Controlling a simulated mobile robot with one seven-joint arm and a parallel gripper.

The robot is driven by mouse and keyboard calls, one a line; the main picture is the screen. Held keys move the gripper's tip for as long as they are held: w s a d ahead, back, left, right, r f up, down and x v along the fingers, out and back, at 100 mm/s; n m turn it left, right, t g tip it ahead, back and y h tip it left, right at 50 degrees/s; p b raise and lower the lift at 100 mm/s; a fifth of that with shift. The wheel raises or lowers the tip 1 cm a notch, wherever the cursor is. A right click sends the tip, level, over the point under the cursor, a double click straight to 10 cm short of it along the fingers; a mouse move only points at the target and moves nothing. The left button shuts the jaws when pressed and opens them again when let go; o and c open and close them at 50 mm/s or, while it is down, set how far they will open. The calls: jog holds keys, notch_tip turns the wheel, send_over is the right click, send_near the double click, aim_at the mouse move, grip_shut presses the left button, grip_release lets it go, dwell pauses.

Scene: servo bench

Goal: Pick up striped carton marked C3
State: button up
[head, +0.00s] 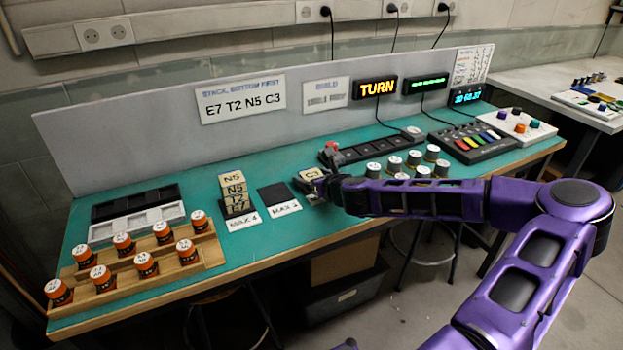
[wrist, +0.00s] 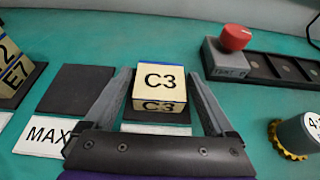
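The carton marked C3 (wrist: 159,84) is a cream box with dark blue stripes and black lettering. In the wrist view it sits on a dark square pad between the two fingers of my gripper (wrist: 162,92). The fingers stand apart, with a gap showing on each side of the carton. In the head view the C3 carton (head: 311,174) shows beside my gripper (head: 325,184), which partly hides it.
An empty dark pad (wrist: 76,88) lies left of C3. A red button (wrist: 235,38) on a grey block stands close on the right, with a white-topped jar (wrist: 308,130) nearer. Orange jars on a wooden rack (head: 190,262) are at far left. A sign (head: 242,98) reads E7 T2 N5 C3.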

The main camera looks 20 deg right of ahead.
jog(key=c, duration=1.1)
